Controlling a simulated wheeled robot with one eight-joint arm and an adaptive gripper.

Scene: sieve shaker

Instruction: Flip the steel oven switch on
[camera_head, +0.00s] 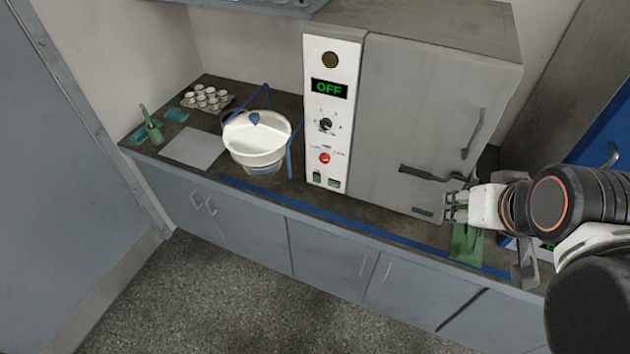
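The steel oven (435,110) stands on the counter, with a closed grey door on its right side. Its white control panel (325,215) faces front. The green display (329,88) reads OFF. The positions of the switches are too small to tell. My gripper (447,207) is in front of the oven's lower right door, well right of the panel. Its fingers look apart, with nothing between them.
A white sieve bowl (257,140) in a blue-framed stand is left of the oven. A tray of small cups (208,97), a grey plate (193,148) and a green brush (152,128) lie farther left. A green object (467,245) stands below my gripper. The oven door handle (473,133) juts out.

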